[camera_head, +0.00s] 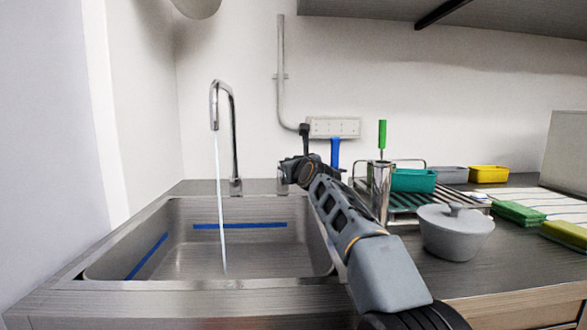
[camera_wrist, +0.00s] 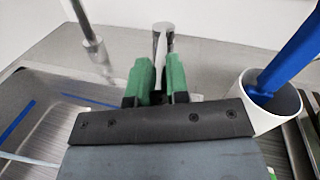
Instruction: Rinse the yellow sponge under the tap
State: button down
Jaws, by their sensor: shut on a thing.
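The tap (camera_head: 233,130) stands behind the left part of the sink (camera_head: 130,280), and a thin stream of water (camera_head: 219,200) runs from its spout into the basin. My gripper (camera_head: 292,170) is behind the sink, to the right of the tap. In the wrist view its green fingers (camera_wrist: 155,85) are closed on a grey upright lever (camera_wrist: 162,42), which looks like the tap's handle. A yellowish-green block (camera_head: 566,234) at the far right edge may be the yellow sponge; I cannot tell for sure. A green block (camera_head: 518,213) lies beside it. No sponge is visible in the sink.
A lidded grey pot (camera_head: 455,238) stands right of my arm. A steel holder (camera_head: 380,190) with a green-handled tool stands behind it. A white cup (camera_wrist: 275,112) with a blue handle is close right of my gripper. A rack with a teal tub (camera_head: 413,181) and a yellow tub (camera_head: 490,174) are behind.

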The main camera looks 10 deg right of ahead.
jog(key=shift+f, duration=0.25)
jog(key=c, duration=1.3)
grip_release()
jog(key=shift+s+d+r, duration=0.1)
jog(key=shift+d, duration=0.05)
jog(key=shift+o, duration=1)
jog(key=b+v, duration=0.2)
jog(key=v, duration=1.1)
jog(key=shift+s, duration=0.45)
